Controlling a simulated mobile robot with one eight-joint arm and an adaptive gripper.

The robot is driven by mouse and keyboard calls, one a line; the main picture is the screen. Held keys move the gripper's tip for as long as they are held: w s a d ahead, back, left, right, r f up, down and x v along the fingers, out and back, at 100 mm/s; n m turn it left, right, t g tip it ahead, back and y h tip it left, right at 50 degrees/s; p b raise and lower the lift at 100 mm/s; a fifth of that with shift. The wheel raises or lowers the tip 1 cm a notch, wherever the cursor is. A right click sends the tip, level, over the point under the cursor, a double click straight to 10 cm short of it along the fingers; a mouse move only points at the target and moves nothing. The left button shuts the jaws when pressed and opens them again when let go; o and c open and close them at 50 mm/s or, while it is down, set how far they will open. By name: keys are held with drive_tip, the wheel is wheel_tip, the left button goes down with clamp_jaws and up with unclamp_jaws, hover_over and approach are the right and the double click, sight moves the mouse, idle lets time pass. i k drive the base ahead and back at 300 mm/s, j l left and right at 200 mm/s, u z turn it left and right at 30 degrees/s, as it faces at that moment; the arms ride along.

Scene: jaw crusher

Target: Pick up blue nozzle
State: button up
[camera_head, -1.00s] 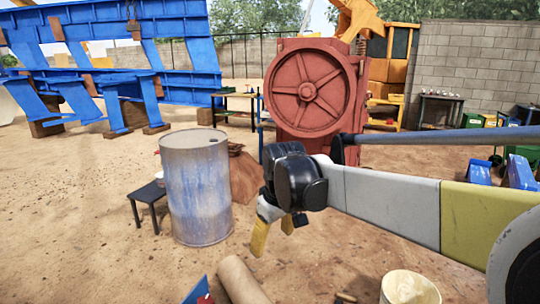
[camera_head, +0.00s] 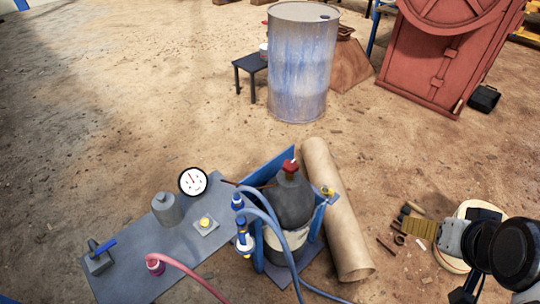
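A blue nozzle with a pale middle (camera_head: 243,240) is upright at the left side of the blue gas-bottle stand (camera_head: 258,170). A smaller blue fitting (camera_head: 238,202) shows just above it. Blue hoses run from both past the dark bottle (camera_head: 293,203); I cannot tell exactly how they join.
A grey mat (camera_head: 130,275) holds a gauge (camera_head: 192,181), a small grey bottle (camera_head: 167,209) and a red fitting (camera_head: 155,264) with a red hose. A cardboard tube (camera_head: 338,215) lies between stand and gripper. A drum (camera_head: 301,65) stands behind. The left ground is clear.

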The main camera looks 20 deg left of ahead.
sight(245, 242)
drive_tip(key=u, duration=1.6)
drive_tip(key=z, duration=4.55)
drive_tip(key=k+l+u, duration=0.15)
drive_tip(key=l+u, duration=0.3)
drive_tip(key=k+l+u, duration=0.15)
drive_tip(key=u, duration=0.35)
drive_tip(key=k+l+u, duration=0.25)
drive_tip(key=u, duration=0.2)
drive_tip(key=k+l+u, duration=0.15)
drive_tip(key=k+u, duration=0.15)
drive_tip(key=u, duration=0.15)
drive_tip(key=k+u, duration=0.25)
drive_tip(key=u, duration=0.2)
drive_tip(key=k+u, duration=0.3)
drive_tip(key=u, duration=0.2)
drive_tip(key=i+j, duration=0.15)
drive_tip(key=j, duration=0.15)
drive_tip(key=i+j, duration=0.1)
drive_tip(key=j, duration=0.15)
drive_tip(key=z, duration=0.05)
